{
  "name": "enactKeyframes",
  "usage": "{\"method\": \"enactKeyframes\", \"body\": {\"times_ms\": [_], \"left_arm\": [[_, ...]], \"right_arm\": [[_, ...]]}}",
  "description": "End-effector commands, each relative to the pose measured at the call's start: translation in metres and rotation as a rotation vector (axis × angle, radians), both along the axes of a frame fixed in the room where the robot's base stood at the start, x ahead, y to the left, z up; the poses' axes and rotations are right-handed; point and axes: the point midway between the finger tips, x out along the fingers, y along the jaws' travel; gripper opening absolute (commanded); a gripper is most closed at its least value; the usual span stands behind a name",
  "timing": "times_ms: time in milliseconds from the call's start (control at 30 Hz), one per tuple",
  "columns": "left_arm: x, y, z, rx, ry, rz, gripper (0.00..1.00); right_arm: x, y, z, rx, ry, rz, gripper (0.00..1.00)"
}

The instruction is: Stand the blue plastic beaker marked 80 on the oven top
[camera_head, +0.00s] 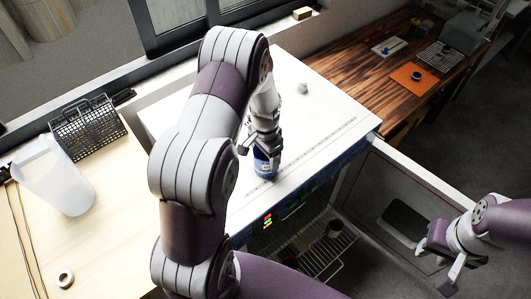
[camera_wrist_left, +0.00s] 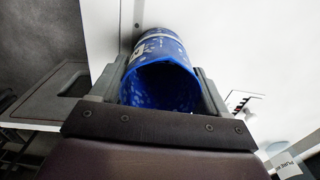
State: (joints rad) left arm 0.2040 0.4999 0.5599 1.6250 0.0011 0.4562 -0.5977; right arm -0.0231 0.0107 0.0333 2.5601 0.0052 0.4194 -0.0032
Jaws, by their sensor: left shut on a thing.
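The blue beaker (camera_head: 263,165) is at the oven top (camera_head: 310,110), near its front edge, below my left gripper (camera_head: 261,146). It looks upright; I cannot tell whether its base touches the surface. In the left wrist view the beaker (camera_wrist_left: 160,75) sits between both fingers of my left gripper (camera_wrist_left: 160,95), its open mouth toward the camera and a white label partly visible. The number on it is not readable. The left gripper is shut on it. My right gripper (camera_head: 440,262) is at the lower right, its fingers apart and empty, in front of the open oven door.
The oven door (camera_head: 400,200) hangs open, with wire shelves (camera_head: 325,255) inside. A small grey object (camera_head: 303,88) stands farther back on the oven top. A white jug (camera_head: 52,178) and black wire rack (camera_head: 88,128) are on the left bench. Much of the oven top is clear.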

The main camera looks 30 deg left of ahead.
Motion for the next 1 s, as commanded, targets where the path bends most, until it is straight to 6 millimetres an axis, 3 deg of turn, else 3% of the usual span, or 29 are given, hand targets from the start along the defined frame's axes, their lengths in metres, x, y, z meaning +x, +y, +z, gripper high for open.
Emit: {"method": "enactKeyframes", "body": {"times_ms": [33,67,133,467,800,1000], "left_arm": [[0.000,0.000,-0.002,0.000,0.000,0.000,0.46],[0.000,0.000,-0.003,0.000,0.000,0.000,0.79],[0.000,0.000,-0.002,0.000,0.000,0.000,1.00],[0.002,0.000,0.008,0.001,-0.005,0.000,1.00],[0.001,0.000,0.091,0.001,-0.005,0.000,1.00],[-0.002,-0.003,0.119,0.001,-0.004,0.008,1.00]], "right_arm": [[0.000,0.000,-0.002,0.000,0.000,0.000,0.36],[0.000,0.000,-0.002,0.000,0.000,0.000,0.36],[0.000,0.000,-0.001,0.000,0.000,0.000,0.36],[0.000,0.000,-0.004,0.000,0.000,0.000,0.36],[0.000,0.000,-0.026,0.000,0.000,0.000,0.36],[0.000,0.000,-0.029,0.000,0.000,0.000,0.36]]}}
